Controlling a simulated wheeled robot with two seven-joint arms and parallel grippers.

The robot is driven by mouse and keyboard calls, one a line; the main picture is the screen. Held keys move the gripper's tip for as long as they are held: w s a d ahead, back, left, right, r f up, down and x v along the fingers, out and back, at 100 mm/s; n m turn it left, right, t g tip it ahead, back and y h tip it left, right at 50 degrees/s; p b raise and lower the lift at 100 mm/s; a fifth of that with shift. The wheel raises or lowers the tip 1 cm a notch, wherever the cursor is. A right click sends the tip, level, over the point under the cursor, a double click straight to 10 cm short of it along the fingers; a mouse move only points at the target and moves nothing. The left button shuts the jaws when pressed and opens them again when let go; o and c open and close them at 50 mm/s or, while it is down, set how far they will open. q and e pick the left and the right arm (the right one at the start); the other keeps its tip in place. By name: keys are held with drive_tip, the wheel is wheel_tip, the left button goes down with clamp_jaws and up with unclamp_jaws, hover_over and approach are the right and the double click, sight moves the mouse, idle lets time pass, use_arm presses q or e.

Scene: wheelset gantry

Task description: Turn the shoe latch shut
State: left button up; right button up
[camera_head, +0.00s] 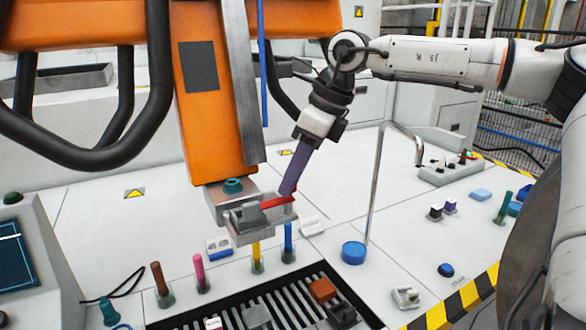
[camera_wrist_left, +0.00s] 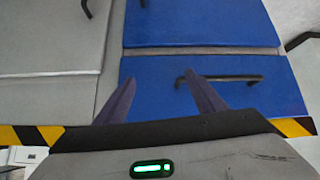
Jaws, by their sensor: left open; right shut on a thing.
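The shoe latch, a red lever (camera_head: 273,202), lies across the grey metal shoe (camera_head: 250,232) at the lower end of the orange gantry column. My right gripper (camera_head: 287,192) comes down from the upper right and is shut on the outer end of the red lever. Its purple fingers hide part of that end. My left gripper (camera_wrist_left: 160,96) shows only in the left wrist view. It is open and empty, its two purple fingers apart in front of blue panels.
A teal knob (camera_head: 233,186) sits above the shoe. Several coloured pegs, including a pink one (camera_head: 199,268), stand below it beside a slotted dark tray (camera_head: 166,323). A thin metal pole (camera_head: 374,185) rises right of the shoe. Blue panels (camera_wrist_left: 200,22) with black handles face my left gripper.

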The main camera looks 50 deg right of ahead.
idle(0.4)
drive_tip(key=o, duration=1.1)
drive_tip(key=shift+c, duration=0.2)
drive_tip(key=shift+r, duration=0.1)
drive_tip(key=v, duration=1)
drive_tip(key=shift+s+d, duration=0.1)
